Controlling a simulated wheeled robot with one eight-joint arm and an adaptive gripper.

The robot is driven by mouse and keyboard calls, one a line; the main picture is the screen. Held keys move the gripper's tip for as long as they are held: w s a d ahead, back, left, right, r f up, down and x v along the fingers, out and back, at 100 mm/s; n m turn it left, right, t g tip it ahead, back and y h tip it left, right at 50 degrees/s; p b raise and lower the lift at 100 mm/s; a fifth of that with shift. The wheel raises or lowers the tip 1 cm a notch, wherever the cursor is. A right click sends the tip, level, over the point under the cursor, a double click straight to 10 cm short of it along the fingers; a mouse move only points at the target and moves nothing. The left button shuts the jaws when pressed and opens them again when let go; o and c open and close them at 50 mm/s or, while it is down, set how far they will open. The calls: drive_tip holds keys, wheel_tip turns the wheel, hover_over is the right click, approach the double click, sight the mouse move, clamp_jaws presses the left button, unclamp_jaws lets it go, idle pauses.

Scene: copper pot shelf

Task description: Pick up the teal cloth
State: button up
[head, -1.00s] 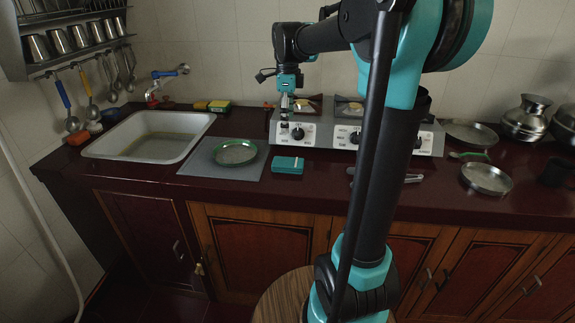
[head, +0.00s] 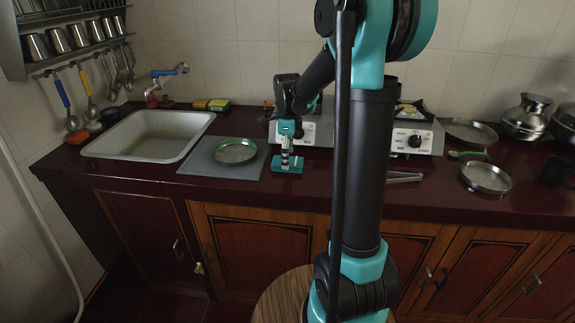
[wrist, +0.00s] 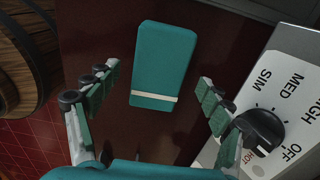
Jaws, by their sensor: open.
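The teal cloth (wrist: 162,65) is a folded rectangle with a pale stripe near one end. It lies flat on the dark red counter, and in the wrist view it shows between and beyond my open fingertips. In the head view the cloth (head: 275,170) is partly hidden by my gripper (head: 288,162), which points down over it. In the wrist view my gripper (wrist: 158,90) is open, with one finger on each side of the cloth's line and nothing between them. I cannot tell the exact height above the cloth.
The stove (head: 425,137) with its knobs stands behind; in the wrist view a knob (wrist: 262,130) is close to my right finger. A grey mat (head: 192,167) with a green-rimmed plate (head: 235,152) lies left of the cloth. The sink (head: 120,148) is farther left. A metal utensil (head: 403,177) lies to the right.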

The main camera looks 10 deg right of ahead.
drive_tip(key=shift+f, duration=0.7)
drive_tip(key=shift+c, duration=0.6)
drive_tip(key=c, duration=1.1)
drive_tip(key=shift+c, duration=0.2)
drive_tip(key=shift+r, duration=0.1)
wheel_tip(320, 180, up, 20)
